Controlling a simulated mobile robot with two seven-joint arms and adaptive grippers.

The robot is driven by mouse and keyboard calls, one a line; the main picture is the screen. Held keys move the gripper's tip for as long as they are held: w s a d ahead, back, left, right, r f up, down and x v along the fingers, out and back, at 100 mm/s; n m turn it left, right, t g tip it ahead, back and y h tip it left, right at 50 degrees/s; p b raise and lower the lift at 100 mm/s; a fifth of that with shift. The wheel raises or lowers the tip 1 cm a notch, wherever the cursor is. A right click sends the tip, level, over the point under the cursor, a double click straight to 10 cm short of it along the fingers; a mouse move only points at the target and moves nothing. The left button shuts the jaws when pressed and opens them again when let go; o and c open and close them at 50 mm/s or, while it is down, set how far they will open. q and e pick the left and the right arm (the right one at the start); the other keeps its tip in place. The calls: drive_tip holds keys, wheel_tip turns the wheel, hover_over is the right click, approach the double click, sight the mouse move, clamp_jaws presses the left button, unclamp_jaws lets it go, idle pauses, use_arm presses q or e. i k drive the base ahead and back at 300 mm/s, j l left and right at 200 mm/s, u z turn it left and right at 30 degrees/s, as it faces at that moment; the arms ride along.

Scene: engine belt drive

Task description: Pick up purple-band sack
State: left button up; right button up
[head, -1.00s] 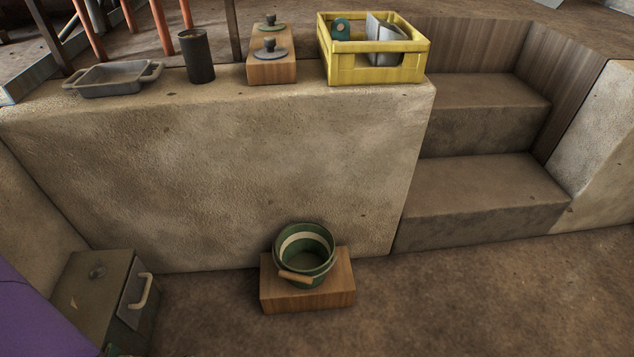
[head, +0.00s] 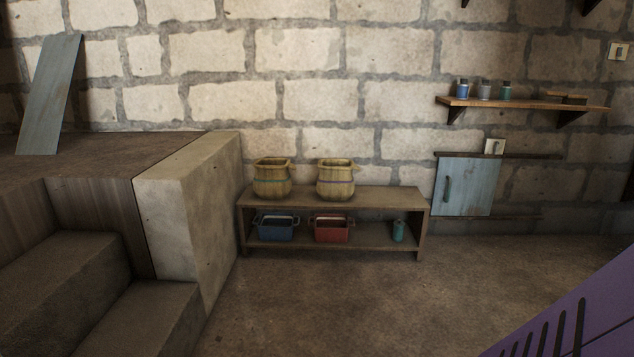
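Two tan sacks stand upright side by side on top of a low wooden bench (head: 412,201) against the stone wall. The right one is the purple-band sack (head: 336,190), with a thin purple band around its middle. The left sack (head: 272,188) has a thin blue-green band. A small gap separates them. Neither of my grippers is in view.
On the bench's lower shelf are a blue bin (head: 277,232), a red bin (head: 331,233) and a green can (head: 398,231). Steps and a raised ledge (head: 190,190) lie left. A wall shelf (head: 520,103) hangs upper right. The floor before the bench is clear.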

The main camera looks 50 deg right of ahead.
sight(335, 181)
drive_tip(key=i+j+z, duration=0.15)
drive_tip(key=z, duration=0.2)
drive_tip(key=i+j+z, duration=0.1)
drive_tip(key=z, duration=0.25)
drive_tip(key=j+z, duration=0.35)
drive_tip(key=l+z, duration=0.15)
drive_tip(key=z, duration=0.2)
drive_tip(key=l+z, duration=0.15)
drive_tip(key=z, duration=0.2)
drive_tip(key=l, duration=0.45)
